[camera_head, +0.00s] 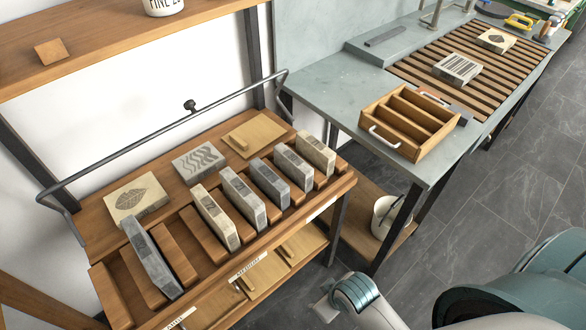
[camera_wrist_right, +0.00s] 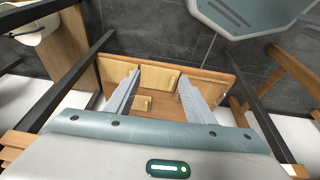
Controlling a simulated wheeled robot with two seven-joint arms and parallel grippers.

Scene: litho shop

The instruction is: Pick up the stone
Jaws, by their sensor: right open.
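Several stone slabs stand on edge in the wooden rack in the head view: a cream one (camera_head: 215,216), a grey one (camera_head: 243,198), a darker grey one (camera_head: 269,183), another grey one (camera_head: 296,167) and a cream one (camera_head: 316,153) at the right end. A dark grey slab (camera_head: 150,257) leans at the left. A cream leaf stone (camera_head: 138,196) and a grey wavy-line stone (camera_head: 198,160) lie flat behind. Which stone is meant cannot be told. My right gripper (camera_wrist_right: 157,92) is open and empty; no stone shows between its fingers. My left gripper is not in view.
The wooden rack (camera_head: 97,282) has free slots near the left. A dark rail (camera_head: 150,140) runs behind. A divided wooden tray (camera_head: 375,134) and a striped stone (camera_head: 458,68) are on the right bench. A white bucket (camera_head: 385,215) stands below.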

